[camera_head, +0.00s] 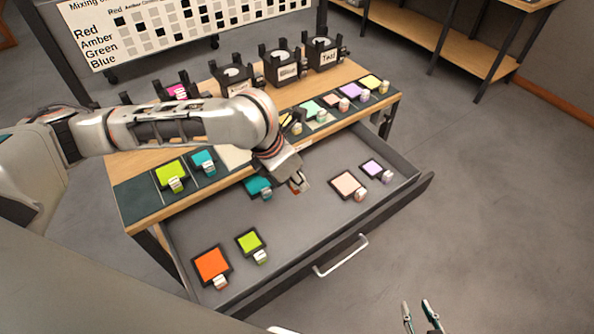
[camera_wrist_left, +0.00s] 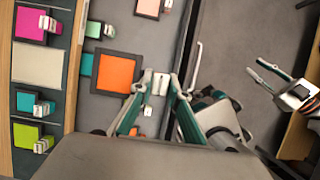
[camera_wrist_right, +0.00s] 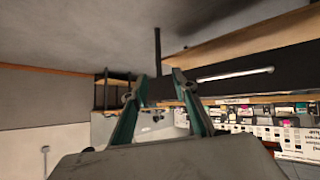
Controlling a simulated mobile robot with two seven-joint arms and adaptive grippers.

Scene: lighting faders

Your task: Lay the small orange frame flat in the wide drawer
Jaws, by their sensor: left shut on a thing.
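The small orange frame (camera_wrist_left: 117,72) has a dark border and a pale tab (camera_wrist_left: 160,83). My left gripper (camera_wrist_left: 160,82) is shut on that tab, and the frame hangs over the wide drawer (camera_head: 310,227). In the head view the left gripper (camera_head: 298,183) is above the middle of the open drawer, and its arm hides most of the held frame. I cannot tell its exact height or tilt. A larger orange frame (camera_head: 212,264) lies in the drawer at the near left. My right gripper (camera_head: 421,318) is open and empty, out over the floor in front.
The drawer also holds a green frame (camera_head: 249,241), a teal frame (camera_head: 257,186), a peach frame (camera_head: 347,184) and a lilac frame (camera_head: 372,168). Its front middle is bare. Frames line the dark mat (camera_head: 138,202) on the bench, with black lamp blocks (camera_head: 322,53) behind.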

